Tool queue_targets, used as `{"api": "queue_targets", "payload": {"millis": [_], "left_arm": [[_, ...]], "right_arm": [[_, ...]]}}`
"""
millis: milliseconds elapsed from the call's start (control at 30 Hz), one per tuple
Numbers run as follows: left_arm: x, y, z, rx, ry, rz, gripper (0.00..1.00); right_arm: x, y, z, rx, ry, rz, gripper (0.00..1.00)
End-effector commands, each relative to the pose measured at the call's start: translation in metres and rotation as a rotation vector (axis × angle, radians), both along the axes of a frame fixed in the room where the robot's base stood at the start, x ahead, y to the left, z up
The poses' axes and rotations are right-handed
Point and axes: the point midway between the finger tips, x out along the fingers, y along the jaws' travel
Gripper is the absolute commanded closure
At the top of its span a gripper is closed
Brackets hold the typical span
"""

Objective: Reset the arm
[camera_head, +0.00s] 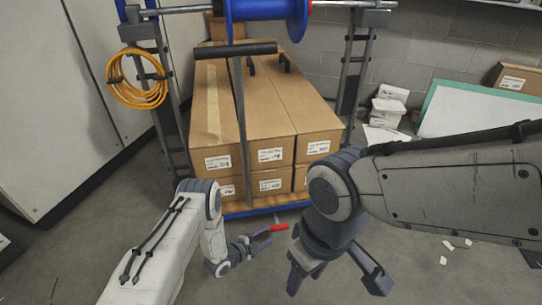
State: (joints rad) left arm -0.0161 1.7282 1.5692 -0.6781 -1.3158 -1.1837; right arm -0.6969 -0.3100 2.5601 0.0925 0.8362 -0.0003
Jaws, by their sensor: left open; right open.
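My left arm (165,245) comes in from the lower left, and its gripper (267,237) is low over the floor in front of the cart. The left gripper's jaws are open. A small red piece (277,227) shows at its upper finger; I cannot tell whether it touches that finger or lies beyond it. My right arm (450,185) comes in from the right, bent down at the joint. My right gripper (335,278) points down with its fingers wide apart and nothing between them.
A cart with a blue deck (262,208) carries stacked cardboard boxes (240,110) ahead. White scraps (443,260) lie on the floor at right. A green-edged board (480,112) leans behind.

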Motion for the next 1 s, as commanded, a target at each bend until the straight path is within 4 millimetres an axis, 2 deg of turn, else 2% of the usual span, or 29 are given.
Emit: {"api": "queue_targets", "payload": {"millis": [133,267,367,400,567,667,767,867,1000], "left_arm": [[0.005,-0.001,0.005,0.005,0.006,0.002,0.39],[0.023,-0.008,0.030,0.031,0.056,0.015,0.39],[0.042,-0.017,0.065,0.064,0.133,0.048,0.39],[0.048,-0.021,0.082,0.078,0.171,0.068,0.39],[0.056,-0.036,0.156,0.121,0.335,0.178,0.39],[0.047,-0.043,0.204,0.133,0.435,0.260,0.39],[0.027,-0.048,0.253,0.136,0.533,0.349,0.39],[-0.004,-0.051,0.299,0.130,0.633,0.440,0.39],[-0.061,-0.049,0.359,0.114,0.776,0.570,0.39]], "right_arm": [[0.000,0.000,0.001,0.000,0.000,0.000,0.50],[0.000,0.000,0.006,0.000,0.000,0.000,0.50],[0.000,0.000,0.012,0.000,0.000,0.000,0.50],[0.000,0.000,0.014,0.000,0.000,0.000,0.50],[0.000,0.000,0.024,0.000,0.000,0.000,0.50],[0.000,0.000,0.030,0.000,0.000,0.000,0.50],[0.000,0.000,0.035,0.000,0.000,0.000,0.50],[0.000,0.000,0.041,0.000,0.000,0.000,0.50],[0.000,0.000,0.050,0.000,0.000,0.000,0.50]]}}
